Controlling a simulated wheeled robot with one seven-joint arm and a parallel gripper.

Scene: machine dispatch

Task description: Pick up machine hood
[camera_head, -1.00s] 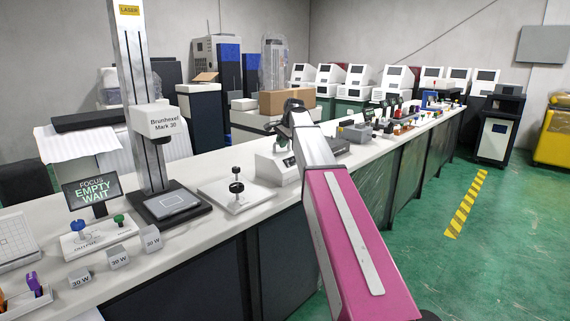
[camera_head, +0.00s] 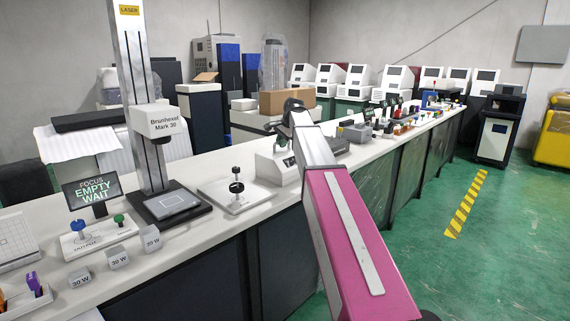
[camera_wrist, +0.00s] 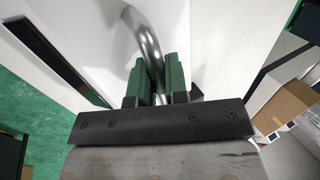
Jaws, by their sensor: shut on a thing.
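In the wrist view my gripper (camera_wrist: 158,68) has two green fingers closed on a curved, shiny metal bar (camera_wrist: 146,36), which looks like the handle of the machine hood. White surfaces (camera_wrist: 85,22) lie around the bar; I cannot tell how much of them is the hood.
A white bench (camera_head: 205,222) runs from front left to back right. A laser marker (camera_head: 160,125), a small clamp stand (camera_head: 237,190) and a grey device (camera_head: 357,132) stand near the arm. A cardboard box (camera_head: 287,101) is behind.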

